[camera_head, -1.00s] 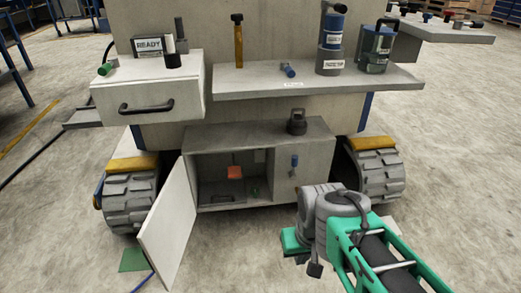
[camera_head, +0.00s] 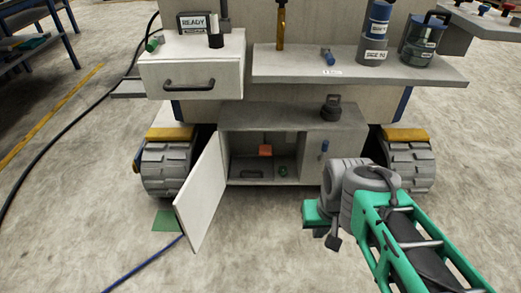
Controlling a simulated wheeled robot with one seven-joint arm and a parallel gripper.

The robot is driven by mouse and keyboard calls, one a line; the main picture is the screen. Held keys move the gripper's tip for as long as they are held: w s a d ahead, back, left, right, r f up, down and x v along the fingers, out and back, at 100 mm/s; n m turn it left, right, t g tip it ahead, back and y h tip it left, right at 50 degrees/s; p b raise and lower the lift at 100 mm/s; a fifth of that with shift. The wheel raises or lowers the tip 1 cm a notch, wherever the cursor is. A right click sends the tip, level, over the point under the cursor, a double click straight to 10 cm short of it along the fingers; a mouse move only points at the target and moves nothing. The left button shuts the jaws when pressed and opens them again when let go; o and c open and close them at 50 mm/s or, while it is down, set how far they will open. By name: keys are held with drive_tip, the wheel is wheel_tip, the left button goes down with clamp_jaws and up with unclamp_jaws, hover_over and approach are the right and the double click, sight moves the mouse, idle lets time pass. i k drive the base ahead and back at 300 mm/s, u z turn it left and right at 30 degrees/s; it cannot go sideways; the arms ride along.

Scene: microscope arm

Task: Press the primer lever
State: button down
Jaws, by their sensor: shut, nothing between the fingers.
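No part is readably labelled as the primer lever, so I cannot tell which it is. Lever-like parts in view are a small blue handle (camera_head: 324,147) on the front of the low cabinet and a blue piece (camera_head: 328,57) lying on the shelf. An orange-red block (camera_head: 265,150) shows inside the cabinet's open compartment. My gripper (camera_head: 333,242) appears as a small dark end below my arm's grey joint, in front of and below the cabinet's right side. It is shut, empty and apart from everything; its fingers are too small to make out.
The low cabinet (camera_head: 293,116) has its white door (camera_head: 205,192) swung open to the left. Wheels with yellow guards flank it. Above are a drawer unit (camera_head: 191,83) and a shelf (camera_head: 360,72) with canisters and an upright tool.

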sight(265, 150)
drive_tip(key=u, duration=1.55)
drive_tip(key=i, duration=0.6)
